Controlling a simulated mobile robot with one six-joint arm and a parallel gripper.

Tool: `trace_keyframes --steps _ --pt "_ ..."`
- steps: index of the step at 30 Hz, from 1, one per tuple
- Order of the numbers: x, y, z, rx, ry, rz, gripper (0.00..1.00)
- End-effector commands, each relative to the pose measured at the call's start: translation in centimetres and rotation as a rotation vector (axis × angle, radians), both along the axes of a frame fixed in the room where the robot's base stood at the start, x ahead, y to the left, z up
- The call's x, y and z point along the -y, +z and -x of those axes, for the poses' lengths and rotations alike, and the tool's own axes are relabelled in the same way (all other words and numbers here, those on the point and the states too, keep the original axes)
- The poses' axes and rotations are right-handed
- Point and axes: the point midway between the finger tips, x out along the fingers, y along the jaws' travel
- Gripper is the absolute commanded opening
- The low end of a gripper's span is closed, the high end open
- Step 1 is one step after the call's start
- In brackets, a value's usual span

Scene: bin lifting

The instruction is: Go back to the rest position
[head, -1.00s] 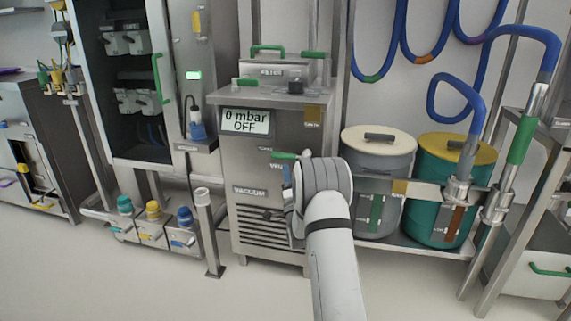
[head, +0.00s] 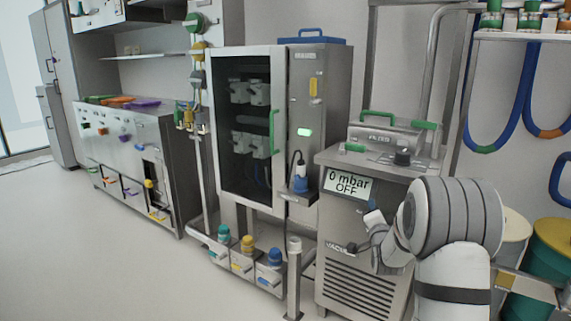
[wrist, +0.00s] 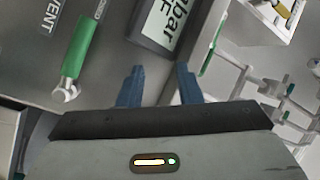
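My gripper (wrist: 159,74) shows in the wrist view with its two blue fingers apart and nothing between them. It is in front of the vacuum unit's panel, close to the green VENT handle (wrist: 82,45) and the display (wrist: 160,25), and apart from both. In the head view my arm reaches up at the right, in front of the steel vacuum unit (head: 360,285). The unit's display (head: 347,184) reads 0 mbar OFF. The arm hides much of the unit's right side, and the gripper itself is mostly hidden there.
A tall cabinet with a dark glass door (head: 243,140) stands left of the unit, with small bottle-topped boxes (head: 240,262) at its foot. Drums (head: 552,245) stand at the right behind my arm. The floor (head: 100,260) at the left is clear.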

Motion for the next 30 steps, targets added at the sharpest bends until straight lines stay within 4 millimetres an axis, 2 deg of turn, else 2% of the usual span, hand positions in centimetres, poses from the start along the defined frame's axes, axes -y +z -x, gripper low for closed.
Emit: trace_keyframes --steps 1,5,8,12,14,18,24,27,30 --pt "-1.0 4.4 1.1 -0.075 0.003 0.043 0.31" --pt "-3.2 8.9 4.7 -0.295 0.027 0.163 0.31" --pt "-4.9 12.0 8.3 -0.461 0.067 0.257 0.31" --pt "-7.2 16.0 14.7 -0.686 0.155 0.386 0.31" --pt "-8.1 17.6 17.8 -0.78 0.203 0.44 0.31" --pt "-10.1 21.1 25.7 -0.987 0.346 0.563 0.31" --pt "-12.0 24.8 36.7 -1.226 0.577 0.705 0.31" --pt "-12.5 25.8 40.6 -1.299 0.669 0.748 0.31" --pt "-12.8 26.2 42.9 -1.342 0.726 0.772 0.31"
